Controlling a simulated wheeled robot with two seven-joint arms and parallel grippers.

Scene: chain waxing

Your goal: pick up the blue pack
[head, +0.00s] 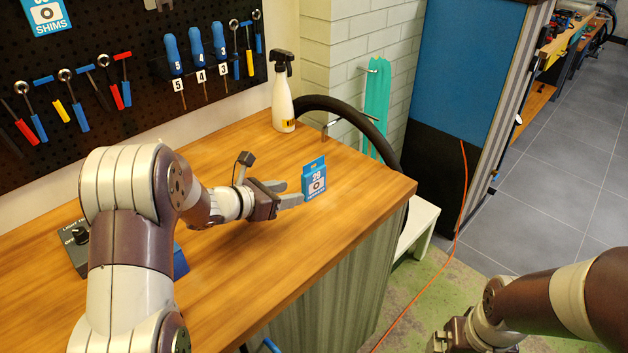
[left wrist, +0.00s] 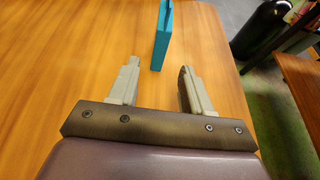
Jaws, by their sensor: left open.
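The blue pack (head: 314,180) is a small upright box with a white label and the number 29. It stands on the wooden workbench near its right end. In the left wrist view the pack (left wrist: 162,36) shows edge-on, just beyond the fingertips and between their lines. My left gripper (head: 291,192) is open and empty, with its fingers pointing at the pack from the left. The fingers also show apart in the left wrist view (left wrist: 158,70). My right arm is at the lower right of the head view; its gripper (head: 446,338) is partly cut off by the lower edge.
A spray bottle (head: 283,100) stands at the back of the workbench (head: 275,270). A grey control box (head: 75,245) is at the left, partly behind my left arm. A pegboard (head: 120,35) with tools is behind. The bench around the pack is clear; its right edge is close.

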